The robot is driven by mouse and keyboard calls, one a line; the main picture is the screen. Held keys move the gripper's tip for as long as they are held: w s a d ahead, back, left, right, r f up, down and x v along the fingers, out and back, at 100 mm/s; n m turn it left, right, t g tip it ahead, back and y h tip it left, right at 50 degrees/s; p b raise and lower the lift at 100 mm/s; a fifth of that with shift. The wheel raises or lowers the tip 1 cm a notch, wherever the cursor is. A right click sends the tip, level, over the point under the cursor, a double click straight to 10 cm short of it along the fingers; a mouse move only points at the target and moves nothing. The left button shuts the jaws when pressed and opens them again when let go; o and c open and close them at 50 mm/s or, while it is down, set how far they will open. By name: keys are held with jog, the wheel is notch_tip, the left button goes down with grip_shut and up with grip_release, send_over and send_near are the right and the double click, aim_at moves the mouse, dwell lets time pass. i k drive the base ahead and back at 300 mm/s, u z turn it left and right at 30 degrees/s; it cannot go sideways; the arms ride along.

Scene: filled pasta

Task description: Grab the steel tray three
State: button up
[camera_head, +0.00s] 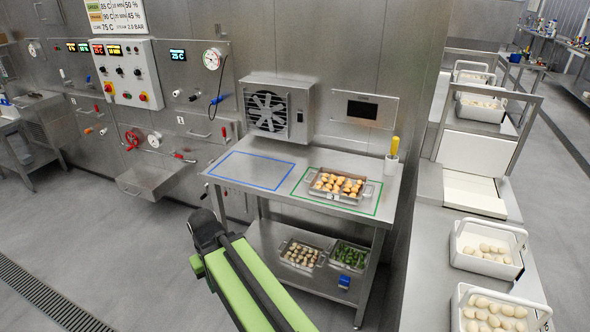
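Three steel trays show, and I cannot read any number on them. One steel tray (316,187) with yellow-orange pieces sits inside the green outline on the steel table (225,165). A second steel tray (287,258) with pale brown pieces is on the lower shelf. A third steel tray (333,262) with dark green pieces stands to its right, with a small blue object (347,256) at its front. My green and black arm reaches up from the bottom, left of the table. Its fingers do not show, and no tray is seen held.
A blue outline (250,171) on the tabletop's left is empty. A yellow-handled item in a holder (392,158) stands at the right end. A counter on the right carries white bins (485,263) of pale round pieces. Control panels line the wall. Grey floor left of the table is open.

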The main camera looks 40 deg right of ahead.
aim_at(334, 184)
jog(key=u, duration=0.05)
jog(key=i, duration=1.15)
jog(key=z, duration=0.2)
